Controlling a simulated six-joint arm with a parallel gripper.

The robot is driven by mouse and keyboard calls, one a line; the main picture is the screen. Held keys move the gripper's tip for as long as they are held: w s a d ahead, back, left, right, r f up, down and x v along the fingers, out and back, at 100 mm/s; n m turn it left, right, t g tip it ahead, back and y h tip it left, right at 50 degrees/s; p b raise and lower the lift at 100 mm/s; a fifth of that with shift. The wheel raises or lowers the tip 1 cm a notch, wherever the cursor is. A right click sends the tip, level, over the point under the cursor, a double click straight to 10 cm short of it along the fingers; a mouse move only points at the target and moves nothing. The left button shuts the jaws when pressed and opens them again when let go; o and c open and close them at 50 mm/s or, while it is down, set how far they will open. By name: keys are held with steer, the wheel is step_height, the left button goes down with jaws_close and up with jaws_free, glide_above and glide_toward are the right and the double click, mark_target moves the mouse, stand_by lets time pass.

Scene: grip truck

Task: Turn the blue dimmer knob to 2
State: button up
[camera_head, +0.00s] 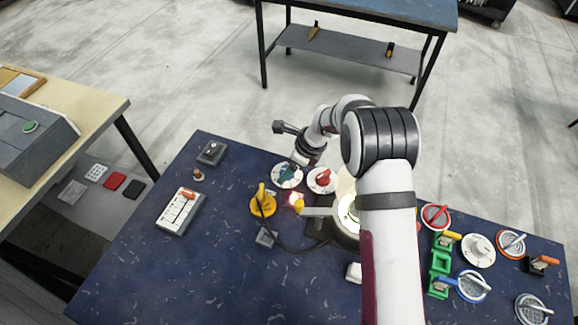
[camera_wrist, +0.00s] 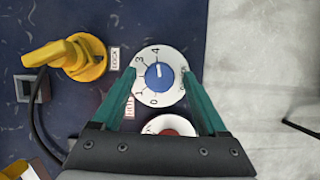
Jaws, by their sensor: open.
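The blue dimmer knob (camera_wrist: 158,77) sits on a round white dial (camera_wrist: 173,58) with printed numbers. Its white pointer line points up, close to the 4. The 0, 1, 3 and 4 can be read; the 2 is not visible near the left finger. My gripper (camera_wrist: 160,74) is open, with one teal finger on each side of the dial and the knob between them. I cannot tell whether the fingers touch anything. In the head view the white dial (camera_head: 276,174) lies under my gripper (camera_head: 288,174), which mostly hides the knob.
A red knob (camera_head: 323,178) on a white dial is beside the dimmer. A yellow rotary switch (camera_head: 263,202) stands on its other side. A black cable runs near the switch. Several more knobs and handles crowd the blue table's right side.

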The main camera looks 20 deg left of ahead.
jaws_close()
stand_by(0.4)
steer(key=shift+n, duration=0.4)
steer(key=n+g, duration=0.1)
steer(key=n, duration=0.1)
steer(key=shift+w+n, duration=0.1)
steer(key=shift+n, duration=0.3)
steer(key=n+g, duration=0.1)
steer(key=n, duration=0.2)
steer(key=shift+w+n+g+h, duration=0.1)
steer(key=shift+n+g+h, duration=0.2)
steer(key=shift+g+h, duration=0.1)
steer(key=n+h, duration=0.1)
steer(key=n, duration=0.2)
steer(key=shift+a+n+g, duration=0.1)
steer(key=shift+n+g, duration=0.2)
steer(key=shift+g, duration=0.1)
steer(key=shift+w+n+g+h, duration=0.1)
steer(key=shift+n+g+h, duration=0.3)
steer(key=shift+n, duration=1.2)
